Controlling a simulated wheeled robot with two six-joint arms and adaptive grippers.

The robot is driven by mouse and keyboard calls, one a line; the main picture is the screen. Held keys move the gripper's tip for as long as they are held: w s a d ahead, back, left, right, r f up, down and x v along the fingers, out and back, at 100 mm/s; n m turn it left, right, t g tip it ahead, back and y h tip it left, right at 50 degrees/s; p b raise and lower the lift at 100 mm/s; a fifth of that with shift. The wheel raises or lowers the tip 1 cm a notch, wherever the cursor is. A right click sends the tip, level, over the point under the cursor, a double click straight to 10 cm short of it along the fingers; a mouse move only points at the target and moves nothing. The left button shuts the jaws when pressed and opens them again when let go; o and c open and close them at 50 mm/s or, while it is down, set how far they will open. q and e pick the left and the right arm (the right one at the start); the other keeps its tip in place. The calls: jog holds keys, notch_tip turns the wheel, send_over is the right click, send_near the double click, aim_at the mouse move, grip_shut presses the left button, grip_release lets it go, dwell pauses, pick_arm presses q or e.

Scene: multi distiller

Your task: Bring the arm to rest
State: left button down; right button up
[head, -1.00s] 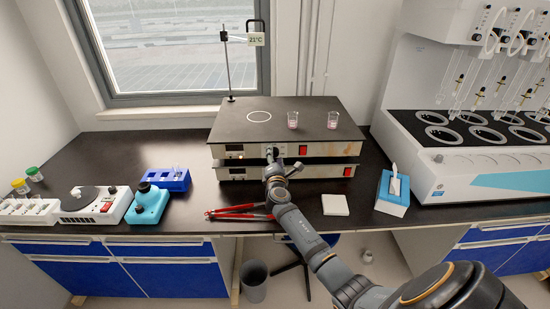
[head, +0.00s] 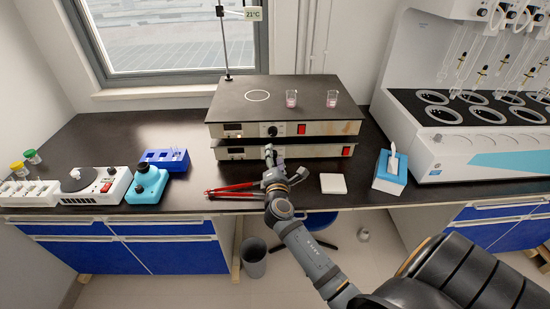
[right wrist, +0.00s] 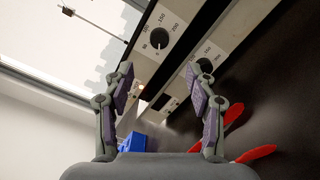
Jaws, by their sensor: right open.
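My right arm reaches in from the lower right of the head view. Its gripper (head: 270,158) is in front of the lower hotplate unit (head: 310,151), below the knob (head: 272,131) of the upper hotplate unit (head: 285,92). In the right wrist view the two fingers (right wrist: 159,72) are spread apart with nothing between them. My left gripper is not in view.
Red-handled tongs (head: 232,191) lie left of my wrist. A white pad (head: 333,184) and a blue tissue box (head: 389,172) are to the right. Two beakers (head: 291,98) stand on the upper unit. A blue rack (head: 165,160) and a teal device (head: 147,185) are left. A bin (head: 253,257) stands below.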

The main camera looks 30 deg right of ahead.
jog(key=s+a+f+m+g+y, duration=0.1)
jog(key=s+f+m+g+y, duration=0.2)
jog(key=s+f+m+g, duration=0.75)
jog(key=s+a+f+m+g+y, duration=0.1)
jog(key=s+a+m+y, duration=0.2)
jog(key=s+a, duration=0.35)
jog(key=s+a+f+m+y, duration=0.1)
jog(key=s+a+m+y, duration=0.25)
jog(key=s, duration=0.65)
notch_tip(320, 180, down, 24)
jog(key=d+g, duration=0.1)
jog(key=d, duration=0.1)
jog(key=s+d+f+g, duration=0.1)
jog(key=s+f, duration=1.7)
jog(key=s, duration=0.2)
jog(key=shift+f+h, duration=0.35)
jog(key=shift+f, duration=0.05)
